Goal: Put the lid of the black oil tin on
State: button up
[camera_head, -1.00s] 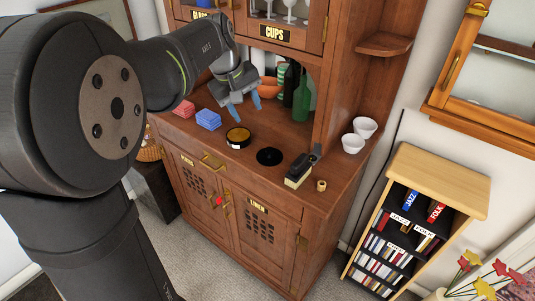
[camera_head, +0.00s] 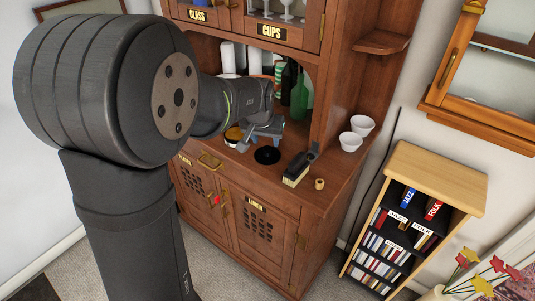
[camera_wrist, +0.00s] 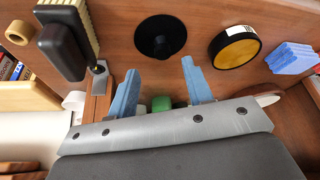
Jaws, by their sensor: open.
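The lid (camera_head: 267,156), a flat black disc, lies on the cabinet counter. In the wrist view the lid (camera_wrist: 148,45) shows a small raised middle and lies just beyond my fingertips. The black oil tin (camera_head: 233,133) stands to its left, partly hidden by my gripper. In the wrist view the tin (camera_wrist: 234,47) is round, black-rimmed, with a yellow-amber top and a white label. My gripper (camera_head: 262,144) is open and empty above the counter, near the lid. Its blue-tipped fingers (camera_wrist: 160,75) are apart, with nothing between them.
A black-handled brush (camera_head: 297,170) and a small wooden ring (camera_head: 319,184) lie right of the lid. Two white cups (camera_head: 351,141) stand farther right. A green bottle (camera_head: 299,97) stands behind my gripper. Blue packs (camera_wrist: 290,58) lie beside the tin.

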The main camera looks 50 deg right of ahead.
aim_at(267, 148)
jog(key=shift+w+x, duration=0.2)
jog(key=shift+x, duration=3.3)
jog(key=shift+d+r, duration=0.15)
grip_shut()
jog(key=shift+r, duration=0.1)
